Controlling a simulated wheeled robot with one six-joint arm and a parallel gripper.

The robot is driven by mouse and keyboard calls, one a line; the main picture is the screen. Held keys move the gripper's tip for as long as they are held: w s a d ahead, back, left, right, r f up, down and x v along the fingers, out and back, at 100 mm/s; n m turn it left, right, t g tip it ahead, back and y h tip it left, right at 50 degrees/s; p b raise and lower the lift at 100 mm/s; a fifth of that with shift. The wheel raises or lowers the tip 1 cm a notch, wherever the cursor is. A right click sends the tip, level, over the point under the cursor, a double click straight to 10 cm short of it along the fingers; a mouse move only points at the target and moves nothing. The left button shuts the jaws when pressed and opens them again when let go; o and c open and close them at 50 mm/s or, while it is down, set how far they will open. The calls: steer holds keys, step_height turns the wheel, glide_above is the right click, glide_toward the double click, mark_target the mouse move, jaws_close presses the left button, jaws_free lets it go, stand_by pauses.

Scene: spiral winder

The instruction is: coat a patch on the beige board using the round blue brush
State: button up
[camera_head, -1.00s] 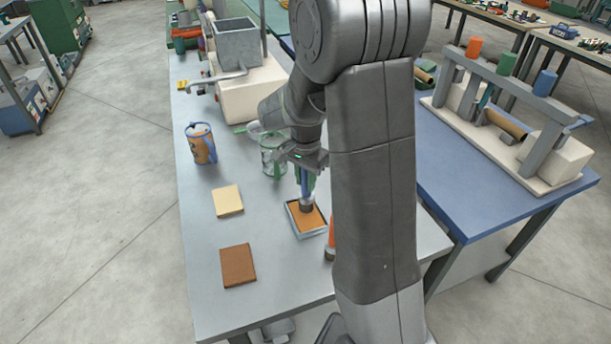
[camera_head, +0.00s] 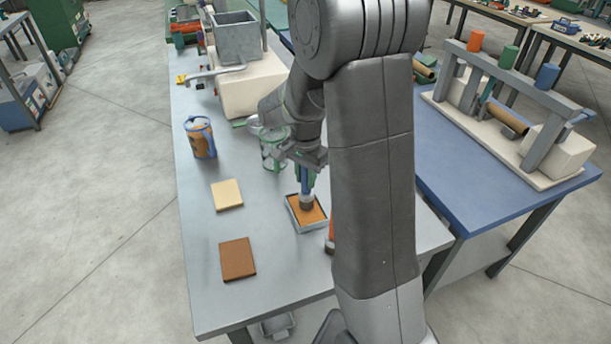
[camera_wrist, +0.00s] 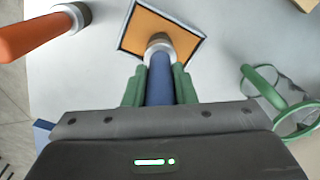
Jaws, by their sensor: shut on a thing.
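The beige board (camera_head: 227,195) lies flat on the grey table, left of the tray. A brown board (camera_head: 238,259) lies nearer the front. My gripper (camera_head: 305,172) is shut on the round blue brush (camera_wrist: 160,82), held head-down. The brush's grey ferrule is over the shallow tray (camera_head: 291,213) of orange-brown coating, and its tip appears to be in or just above the coating. The tray also shows in the wrist view (camera_wrist: 127,36).
An orange-handled brush (camera_wrist: 38,35) lies beside the tray. A cream machine (camera_head: 252,92) stands at the back. The table around the boards is clear.

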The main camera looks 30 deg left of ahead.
steer(key=shift+f+b, duration=0.3)
steer(key=shift+f, duration=0.25)
stand_by(1.1)
steer(key=shift+r+p, duration=2.65)
steer(key=shift+r, duration=0.95)
steer(key=shift+s+f, duration=0.1)
steer(key=shift+f, duration=0.05)
